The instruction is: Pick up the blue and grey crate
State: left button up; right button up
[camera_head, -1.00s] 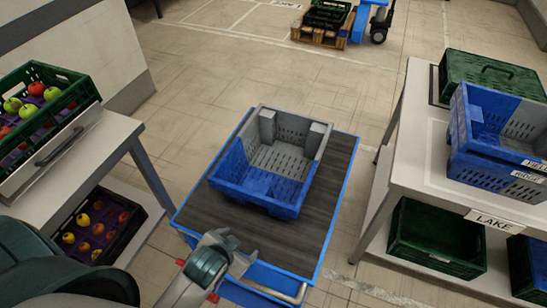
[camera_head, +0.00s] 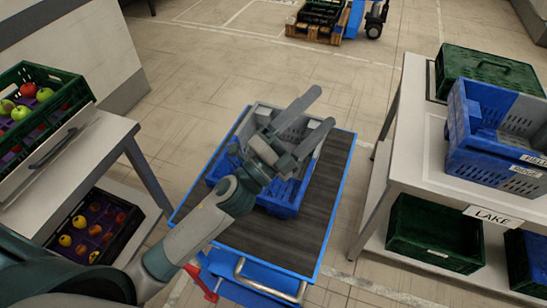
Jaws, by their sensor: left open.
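The blue and grey crate (camera_head: 284,208) sits upright on the dark top of the blue-edged cart (camera_head: 310,240) in the middle of the view. It looks empty, and my left arm hides part of its left side and inside. My left gripper (camera_head: 314,112) is open, with its two grey fingers spread over the crate, pointing up and right in the picture. Nothing is between the fingers. I cannot tell how high above the crate they are. My right gripper does not show.
A shelf unit (camera_head: 405,150) on the right bears another blue and grey crate (camera_head: 490,170) and green crates (camera_head: 435,232). A table (camera_head: 105,135) on the left holds fruit crates (camera_head: 75,85). A pallet (camera_head: 315,33) with dark crates stands far back. Floor between is clear.

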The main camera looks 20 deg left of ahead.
pick_arm(q)
jog(key=s+d+r+m+g+h, duration=0.3)
jog(key=d+m+g+h, duration=0.35)
jog(key=m, duration=0.45)
jog(key=s+d+f+m+g+y, duration=0.1)
jog(key=s+d+f+m+g, duration=0.15)
jog(key=f+m+g, duration=0.4)
jog(key=s+d+f+m+g+y, duration=0.2)
jog(key=s+f+m+g, duration=0.15)
jog(key=m+g, duration=0.5)
jog(key=w+a+f+m+y, duration=0.3)
jog(key=a+f+m+y, duration=0.2)
jog(key=a+f+y, duration=0.5)
jog(key=w+a+t+y, duration=0.1)
jog(key=w+a+y, duration=0.1)
jog(key=a, duration=0.6)
jog(key=w+a+r+t+y, duration=0.1)
jog(key=w+a+y, duration=0.1)
jog(key=a, duration=0.6)
jog(key=shift+w+r+m+y, duration=0.2)
jog(key=shift+w+m+y, duration=0.1)
jog(key=shift+y, duration=0.55)
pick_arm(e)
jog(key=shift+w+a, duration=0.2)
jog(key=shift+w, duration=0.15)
